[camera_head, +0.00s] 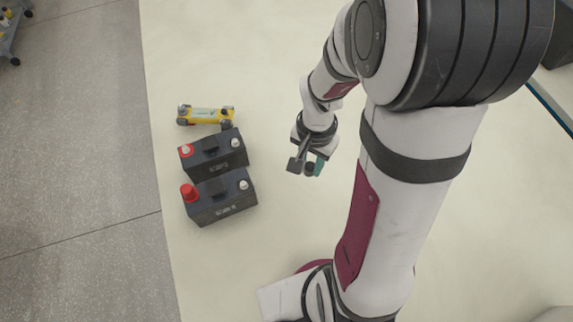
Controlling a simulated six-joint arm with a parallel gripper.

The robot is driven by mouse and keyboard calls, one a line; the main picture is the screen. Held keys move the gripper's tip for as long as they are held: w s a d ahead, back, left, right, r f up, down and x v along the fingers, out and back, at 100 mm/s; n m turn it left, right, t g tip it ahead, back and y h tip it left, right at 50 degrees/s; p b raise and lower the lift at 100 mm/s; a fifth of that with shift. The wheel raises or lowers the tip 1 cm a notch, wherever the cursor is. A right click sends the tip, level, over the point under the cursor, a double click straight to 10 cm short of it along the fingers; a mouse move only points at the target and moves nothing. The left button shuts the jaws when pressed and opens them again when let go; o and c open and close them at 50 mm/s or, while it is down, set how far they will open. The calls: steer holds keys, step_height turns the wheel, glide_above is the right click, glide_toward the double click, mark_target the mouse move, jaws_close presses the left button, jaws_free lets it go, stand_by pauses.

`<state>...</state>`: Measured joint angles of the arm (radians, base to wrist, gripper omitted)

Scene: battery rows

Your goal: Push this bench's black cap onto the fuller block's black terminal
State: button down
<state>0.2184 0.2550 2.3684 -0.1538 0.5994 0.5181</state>
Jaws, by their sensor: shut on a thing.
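Two black battery blocks sit one behind the other left of centre. The back block (214,156) has a red ring with a pale post at its left and a bare grey post (237,142) at its right. The front block (220,198) has a tall red cap (188,192) at its left and a bare grey post (243,184) at its right. I cannot tell which block is fuller. My gripper (307,168) is right of both blocks and apart from them. It is shut on a small dark round thing, seemingly the black cap (309,170), partly hidden by the fingers.
A yellow device (205,114) with a pale display lies just behind the back block. The pale bench top (270,250) is clear between the blocks and my arm. The bench's left edge runs near the blocks, with grey floor beyond.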

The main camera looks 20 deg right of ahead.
steer(key=s+d+r, duration=0.2)
steer(key=d+r, duration=0.1)
steer(key=d, duration=0.1)
steer(key=n, duration=0.6)
glide_toward(243, 184)
steer(key=shift+f, duration=2.2)
steer(key=shift+f, duration=0.15)
steer(key=shift+f, duration=0.5)
steer(key=shift+f, duration=0.35)
steer(key=shift+f, duration=0.45)
